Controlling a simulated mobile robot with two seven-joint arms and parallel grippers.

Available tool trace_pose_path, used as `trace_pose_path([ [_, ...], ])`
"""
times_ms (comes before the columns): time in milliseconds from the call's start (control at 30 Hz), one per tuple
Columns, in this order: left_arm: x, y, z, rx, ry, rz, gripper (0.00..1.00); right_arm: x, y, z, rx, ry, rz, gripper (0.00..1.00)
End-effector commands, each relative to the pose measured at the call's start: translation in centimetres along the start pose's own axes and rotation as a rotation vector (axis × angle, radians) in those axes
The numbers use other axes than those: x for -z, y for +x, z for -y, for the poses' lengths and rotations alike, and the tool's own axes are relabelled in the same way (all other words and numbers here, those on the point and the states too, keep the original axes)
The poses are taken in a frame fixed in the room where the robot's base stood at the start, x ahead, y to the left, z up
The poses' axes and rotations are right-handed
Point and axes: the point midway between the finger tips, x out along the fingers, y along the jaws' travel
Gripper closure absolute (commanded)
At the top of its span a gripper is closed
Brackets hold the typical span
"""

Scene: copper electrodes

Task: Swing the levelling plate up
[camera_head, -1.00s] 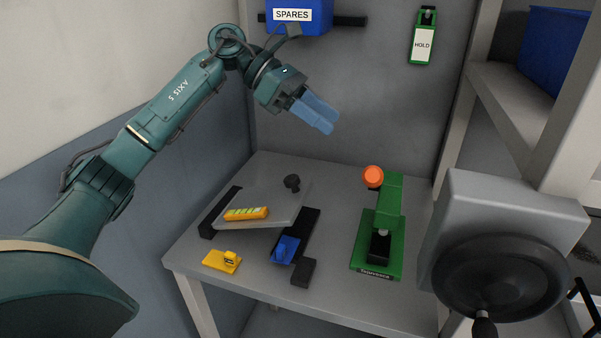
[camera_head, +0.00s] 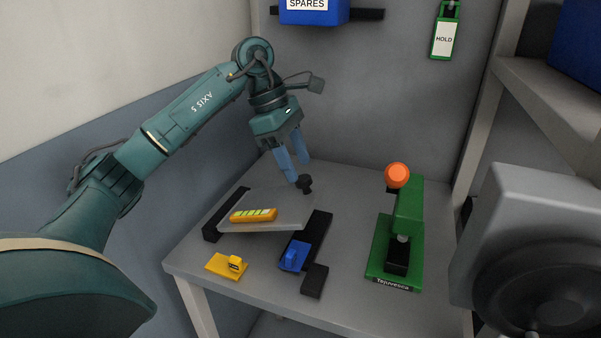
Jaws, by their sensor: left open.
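The levelling plate (camera_head: 258,198) is a thin grey plate lying nearly flat over dark supports on the table. A black knob (camera_head: 305,184) stands at its far right corner. A yellow level with green-and-white marks (camera_head: 253,215) rests on the plate. My left gripper (camera_head: 296,171) points down with its blue fingers open, just above and beside the black knob. I cannot tell whether a finger touches the knob. My right gripper does not show.
A blue block (camera_head: 293,256) and a yellow clamp-like piece (camera_head: 227,265) sit at the table's front. A green press with an orange ball (camera_head: 397,176) stands to the right. A grey housing with a dark wheel (camera_head: 543,295) fills the right foreground. A blue SPARES bin (camera_head: 314,12) hangs behind.

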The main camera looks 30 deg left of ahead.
Motion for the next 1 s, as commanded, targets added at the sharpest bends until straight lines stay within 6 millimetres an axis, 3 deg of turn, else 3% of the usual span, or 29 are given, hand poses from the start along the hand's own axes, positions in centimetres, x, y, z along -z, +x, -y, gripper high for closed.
trace_pose_path([
  [200,0.0,2.5,0.0,0.001,0.0,0.0,0.49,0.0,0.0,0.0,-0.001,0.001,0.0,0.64],
  [567,0.0,2.9,0.0,0.0,0.001,0.001,0.49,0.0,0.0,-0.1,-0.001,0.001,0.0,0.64],
  [1000,0.0,2.9,0.0,0.0,0.001,0.001,0.85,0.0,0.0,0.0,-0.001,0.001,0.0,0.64],
])
